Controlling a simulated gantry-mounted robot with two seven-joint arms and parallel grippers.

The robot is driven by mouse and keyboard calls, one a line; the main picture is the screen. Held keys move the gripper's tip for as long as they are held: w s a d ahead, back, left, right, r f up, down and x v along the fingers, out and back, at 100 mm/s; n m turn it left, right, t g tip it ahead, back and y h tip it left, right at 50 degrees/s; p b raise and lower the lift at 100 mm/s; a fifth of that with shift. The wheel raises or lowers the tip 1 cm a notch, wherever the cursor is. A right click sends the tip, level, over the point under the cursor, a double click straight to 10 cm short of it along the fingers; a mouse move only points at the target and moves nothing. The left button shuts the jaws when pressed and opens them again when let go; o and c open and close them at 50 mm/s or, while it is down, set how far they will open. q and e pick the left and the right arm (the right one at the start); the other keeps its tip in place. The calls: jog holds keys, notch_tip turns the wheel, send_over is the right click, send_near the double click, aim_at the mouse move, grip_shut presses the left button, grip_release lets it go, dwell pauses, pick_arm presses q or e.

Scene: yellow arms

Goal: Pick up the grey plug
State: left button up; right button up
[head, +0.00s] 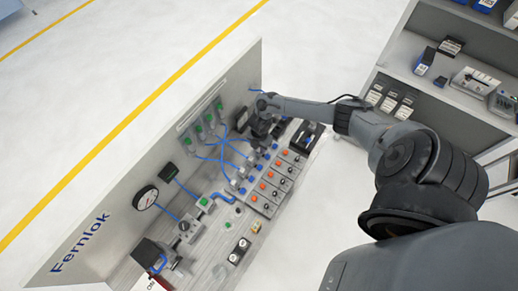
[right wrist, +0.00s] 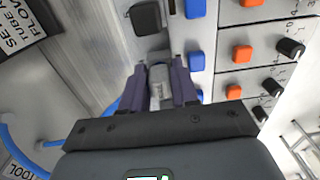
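The grey plug (right wrist: 160,76) is a short, pale grey cylinder in the right wrist view. It lies between the two dark purple fingers of my right gripper (right wrist: 160,82), and it nearly fills the gap between them. I cannot tell whether both fingers press on it. In the head view my right gripper (head: 262,124) reaches down to the back end of the workstation (head: 205,245), and the wrist and fingers hide the plug there. My left gripper is not in view.
Blue tubes (head: 213,152) and orange-button modules (head: 272,174) stand close to the gripper. A black block (right wrist: 145,18) lies just beyond the fingertips. The back panel (head: 110,200) rises along the left side. A shelf (head: 440,80) with boxes stands at the right.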

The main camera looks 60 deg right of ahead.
jog(key=c, duration=0.5)
grip_shut()
jog(key=shift+r, duration=0.15)
